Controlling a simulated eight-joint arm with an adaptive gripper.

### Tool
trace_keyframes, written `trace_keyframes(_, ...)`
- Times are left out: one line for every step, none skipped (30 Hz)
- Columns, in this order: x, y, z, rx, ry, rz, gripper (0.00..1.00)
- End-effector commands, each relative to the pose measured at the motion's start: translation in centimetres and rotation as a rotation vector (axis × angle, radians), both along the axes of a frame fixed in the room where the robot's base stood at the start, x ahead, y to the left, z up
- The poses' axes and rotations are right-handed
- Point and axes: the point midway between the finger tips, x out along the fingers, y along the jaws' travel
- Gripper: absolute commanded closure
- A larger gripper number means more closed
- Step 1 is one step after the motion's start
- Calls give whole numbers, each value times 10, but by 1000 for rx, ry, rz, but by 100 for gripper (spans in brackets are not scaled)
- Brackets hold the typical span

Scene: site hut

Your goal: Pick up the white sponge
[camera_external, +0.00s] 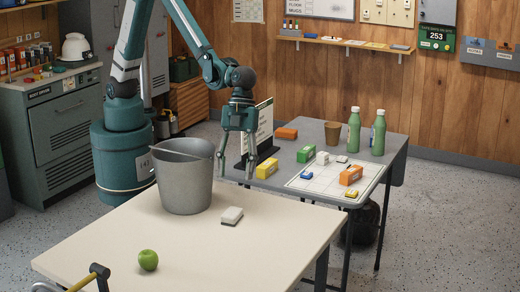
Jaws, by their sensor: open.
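A small white block with a darker underside, which looks like the white sponge (232,214), lies on the cream table (290,245), right of a grey bucket (185,185). My gripper (236,172) points down with its fingers spread, open and empty. In the picture it is above and slightly right of the sponge, apart from it. Its exact height and depth are hard to judge. Nothing hides the sponge.
The grey bucket stands close left of the sponge. A green apple (148,260) lies front left. The cream table's right part is clear.

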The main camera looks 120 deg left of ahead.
Motion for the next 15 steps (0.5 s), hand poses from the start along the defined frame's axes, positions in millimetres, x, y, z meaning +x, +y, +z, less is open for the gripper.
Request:
trace_keyframes(4,-4,-9,-2,1,-18,52)
trace_keyframes(5,-7,-13,-2,2,-29,52)
trace_keyframes(6,-9,-18,-4,3,-45,52)
trace_keyframes(7,-11,-22,-5,3,-54,52)
trace_keyframes(8,-13,-25,-6,4,-62,52)
trace_keyframes(9,-15,-29,-8,3,-73,52)
trace_keyframes(10,-16,-31,-9,4,-80,52)
trace_keyframes(11,-17,-33,-10,3,-85,52)
trace_keyframes(11,-18,-35,-11,4,-91,52)
trace_keyframes(11,-19,-36,-11,4,-94,52)
trace_keyframes(12,-19,-37,-12,4,-98,52)
trace_keyframes(12,-20,-38,-12,5,-100,52)
trace_keyframes(12,-20,-38,-12,4,-101,52)
trace_keyframes(12,-20,-38,-12,4,-102,52)
trace_keyframes(12,-20,-38,-12,5,-102,52)
